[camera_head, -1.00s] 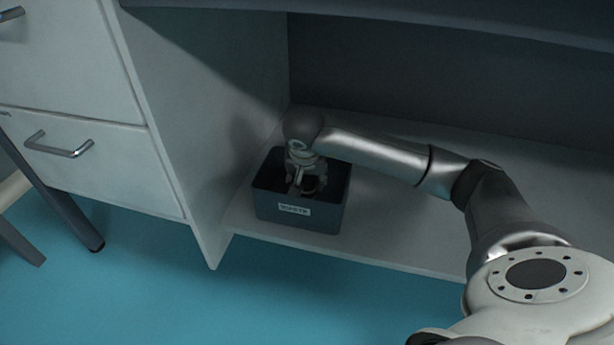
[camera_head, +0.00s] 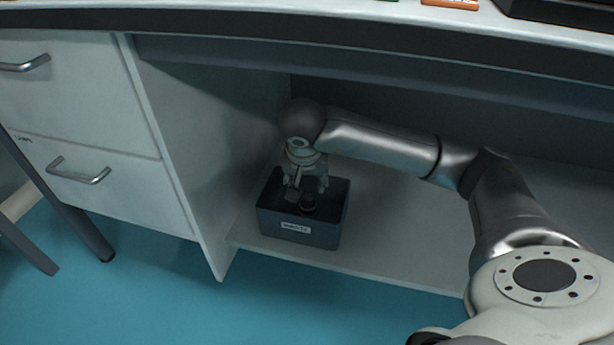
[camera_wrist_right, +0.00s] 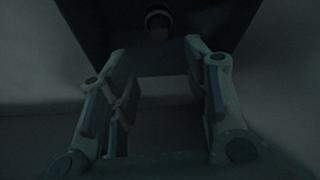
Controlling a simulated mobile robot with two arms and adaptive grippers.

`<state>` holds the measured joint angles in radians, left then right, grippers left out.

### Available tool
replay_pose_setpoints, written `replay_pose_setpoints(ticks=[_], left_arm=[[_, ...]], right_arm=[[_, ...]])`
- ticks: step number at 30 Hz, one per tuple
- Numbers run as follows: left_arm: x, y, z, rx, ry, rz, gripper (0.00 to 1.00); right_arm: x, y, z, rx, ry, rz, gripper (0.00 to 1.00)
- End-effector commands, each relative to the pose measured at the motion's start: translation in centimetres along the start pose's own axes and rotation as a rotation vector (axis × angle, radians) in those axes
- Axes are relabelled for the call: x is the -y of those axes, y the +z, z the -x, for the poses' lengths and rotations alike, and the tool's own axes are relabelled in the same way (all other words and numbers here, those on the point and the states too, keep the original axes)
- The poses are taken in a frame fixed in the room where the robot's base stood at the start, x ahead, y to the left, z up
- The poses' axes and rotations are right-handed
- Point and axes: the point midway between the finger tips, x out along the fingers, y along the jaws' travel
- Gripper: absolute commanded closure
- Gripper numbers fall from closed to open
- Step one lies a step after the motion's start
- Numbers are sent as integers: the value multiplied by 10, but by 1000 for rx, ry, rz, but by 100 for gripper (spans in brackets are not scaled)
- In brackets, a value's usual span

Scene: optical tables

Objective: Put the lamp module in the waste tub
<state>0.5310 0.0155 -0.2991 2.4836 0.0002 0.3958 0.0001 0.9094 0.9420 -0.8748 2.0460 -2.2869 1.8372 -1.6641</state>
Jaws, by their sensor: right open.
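The waste tub (camera_head: 272,222) is a dark grey open box with a white label on its front, standing on the low shelf. A short dark cylinder with a paler ring, which looks like the lamp module (camera_head: 309,203), is inside the tub. It also shows at the top of the right wrist view (camera_wrist_right: 158,24), apart from the fingers. My right gripper (camera_head: 306,187) is open and empty, pointing down at the tub's opening, just above the module. Its two spread fingers show in the right wrist view (camera_wrist_right: 158,62). My left gripper is not in view.
The shelf (camera_head: 395,238) is bare to the right of the tub. A side panel (camera_head: 205,170) and drawers (camera_head: 110,195) stand to the left. The table top edge (camera_head: 330,32) runs above my right arm. An orange item (camera_head: 450,3) lies on top.

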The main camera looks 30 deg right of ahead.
Motion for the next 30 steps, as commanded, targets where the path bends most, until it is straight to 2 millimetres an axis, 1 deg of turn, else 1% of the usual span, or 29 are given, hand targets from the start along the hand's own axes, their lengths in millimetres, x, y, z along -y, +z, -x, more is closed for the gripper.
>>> replay_pose_setpoints(ticks=[2,8,10,11,13,14,15,16,17,18,20,21,23,24,26,27,29,30], left_arm=[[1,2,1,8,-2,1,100],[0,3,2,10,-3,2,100],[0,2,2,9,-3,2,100],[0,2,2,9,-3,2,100],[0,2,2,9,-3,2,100],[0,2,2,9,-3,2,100],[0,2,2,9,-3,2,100],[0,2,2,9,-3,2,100],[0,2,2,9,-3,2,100],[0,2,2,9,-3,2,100],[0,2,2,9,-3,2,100],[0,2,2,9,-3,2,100],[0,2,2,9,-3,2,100],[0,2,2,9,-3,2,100],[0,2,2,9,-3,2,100],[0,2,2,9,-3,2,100],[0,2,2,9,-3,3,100],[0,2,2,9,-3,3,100]], right_arm=[[0,0,5,0,0,0,55],[1,1,6,2,-3,0,55],[8,8,7,23,-26,-2,55],[14,14,8,43,-48,-5,55],[38,39,16,124,-129,-21,55],[51,54,22,175,-175,-32,55],[71,77,34,259,-245,-49,55],[86,97,45,335,-299,-67,55],[101,118,60,420,-353,-87,55],[119,146,84,546,-422,-115,55],[140,186,126,750,-506,-160,55],[149,209,158,893,-547,-190,55],[157,238,210,1116,-585,-230,55],[157,252,245,1269,-592,-255,55],[152,268,298,1502,-577,-285,55],[144,273,334,1659,-548,-299,55],[129,274,384,1892,-475,-311,55],[117,270,415,2044,-405,-311,55]])
